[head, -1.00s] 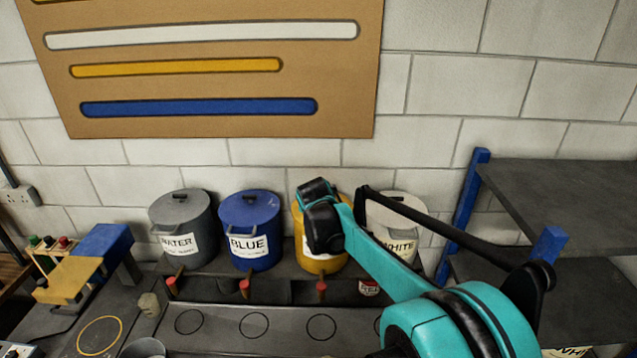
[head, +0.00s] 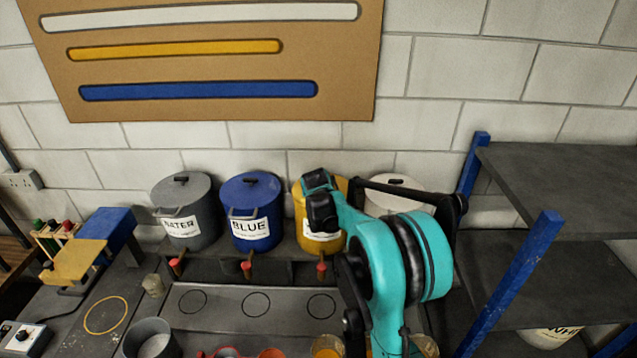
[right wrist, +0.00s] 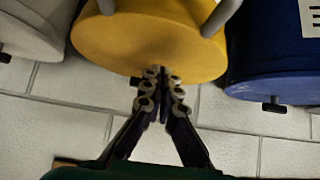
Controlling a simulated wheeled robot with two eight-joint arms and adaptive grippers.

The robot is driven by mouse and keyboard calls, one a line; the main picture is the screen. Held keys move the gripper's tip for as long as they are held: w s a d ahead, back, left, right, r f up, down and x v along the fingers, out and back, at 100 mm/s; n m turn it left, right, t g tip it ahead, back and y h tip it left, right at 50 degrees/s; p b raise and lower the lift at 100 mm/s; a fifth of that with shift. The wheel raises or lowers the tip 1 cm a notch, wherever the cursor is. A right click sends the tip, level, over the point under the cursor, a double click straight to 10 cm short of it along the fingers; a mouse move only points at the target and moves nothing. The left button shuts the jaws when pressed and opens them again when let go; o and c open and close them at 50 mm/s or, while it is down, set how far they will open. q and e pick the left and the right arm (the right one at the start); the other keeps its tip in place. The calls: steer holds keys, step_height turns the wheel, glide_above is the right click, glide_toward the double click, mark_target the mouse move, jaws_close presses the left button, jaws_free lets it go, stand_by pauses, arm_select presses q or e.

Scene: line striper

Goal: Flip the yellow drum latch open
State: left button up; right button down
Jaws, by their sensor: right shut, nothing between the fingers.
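The yellow drum (head: 301,222) stands on the bench shelf between the blue drum (head: 250,215) and the white drum (head: 402,190). My right arm covers part of it and its lid in the head view. In the right wrist view the yellow drum (right wrist: 150,40) fills the top middle. A small dark piece at its rim (right wrist: 135,81) shows just left of the fingertips; it may be the latch, partly hidden. My right gripper (right wrist: 165,76) is shut and empty, its tips at the drum's rim; I cannot tell whether they touch. My left gripper is not in view.
A grey water drum (head: 184,205) stands at the far left. Red-handled taps show below the drums. Several cups line the bench front, with a grey pot (head: 150,338) at left. A dark shelf with blue posts (head: 515,280) stands at right, near my arm.

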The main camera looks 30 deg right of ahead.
steer(key=shift+w+d+r+p, duration=0.15)
steer(key=shift+w+d, duration=0.15)
steer(key=shift+w, duration=0.2)
steer(key=shift+w+d+f+p, duration=0.15)
steer(key=shift+w+d, duration=0.2)
steer(key=shift+w, duration=0.2)
steer(key=shift+w+d+r+p, duration=0.15)
steer(key=shift+w+d, duration=0.15)
steer(key=shift+w, duration=0.2)
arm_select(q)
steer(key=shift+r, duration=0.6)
